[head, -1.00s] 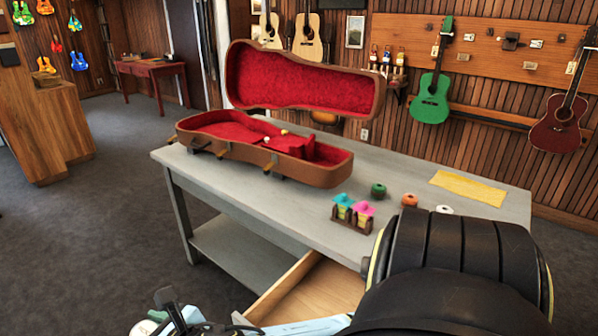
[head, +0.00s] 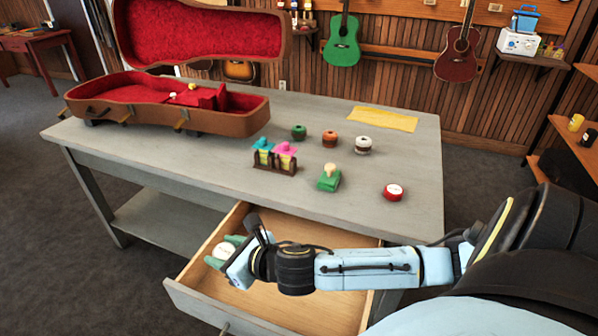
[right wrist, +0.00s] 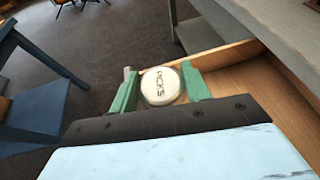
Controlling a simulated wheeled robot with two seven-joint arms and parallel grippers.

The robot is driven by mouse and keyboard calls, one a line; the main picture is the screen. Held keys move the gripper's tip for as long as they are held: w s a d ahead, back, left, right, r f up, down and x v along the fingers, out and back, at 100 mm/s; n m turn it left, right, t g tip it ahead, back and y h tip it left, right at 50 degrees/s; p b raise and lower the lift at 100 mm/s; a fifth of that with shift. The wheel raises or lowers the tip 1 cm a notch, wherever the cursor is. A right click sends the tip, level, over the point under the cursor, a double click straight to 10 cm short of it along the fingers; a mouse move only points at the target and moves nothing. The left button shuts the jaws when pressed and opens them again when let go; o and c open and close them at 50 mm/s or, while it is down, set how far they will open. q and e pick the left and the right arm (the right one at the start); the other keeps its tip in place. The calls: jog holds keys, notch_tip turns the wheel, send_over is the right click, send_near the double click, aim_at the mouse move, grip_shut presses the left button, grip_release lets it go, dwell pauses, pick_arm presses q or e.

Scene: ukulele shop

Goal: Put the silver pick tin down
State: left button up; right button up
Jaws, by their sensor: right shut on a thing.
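The pick tin (right wrist: 161,86) is round with a pale lid marked "PICKS", and sits between the green fingers of my right gripper (right wrist: 160,92) in the right wrist view. In the head view the tin (head: 222,252) shows at the tip of my right gripper (head: 228,248). The gripper is shut on it, at the left part of the open wooden drawer (head: 290,228). I cannot tell whether the tin touches the drawer. My left gripper is not in view.

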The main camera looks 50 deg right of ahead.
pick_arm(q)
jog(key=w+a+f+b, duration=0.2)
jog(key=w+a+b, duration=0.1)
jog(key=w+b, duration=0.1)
pick_arm(e)
jog(key=w+d+f, duration=0.1)
jog(key=d+f, duration=0.1)
jog(key=f, duration=0.2)
jog(key=w+d+f+n+y+b, duration=0.1)
jog(key=d+f, duration=0.1)
jog(key=f, duration=0.2)
jog(key=d+f+y+b, duration=0.1)
jog(key=d+f, duration=0.2)
jog(key=f, duration=0.2)
jog(key=shift+w+n+g, duration=0.3)
jog(key=shift+w, duration=0.1)
jog(key=shift+f+b, duration=0.8)
jog(key=shift+f, duration=1.2)
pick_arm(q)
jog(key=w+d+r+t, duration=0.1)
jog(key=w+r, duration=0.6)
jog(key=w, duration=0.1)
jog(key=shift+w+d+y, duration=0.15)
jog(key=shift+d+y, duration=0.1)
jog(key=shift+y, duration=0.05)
pick_arm(e)
jog(key=shift+f, duration=0.15)
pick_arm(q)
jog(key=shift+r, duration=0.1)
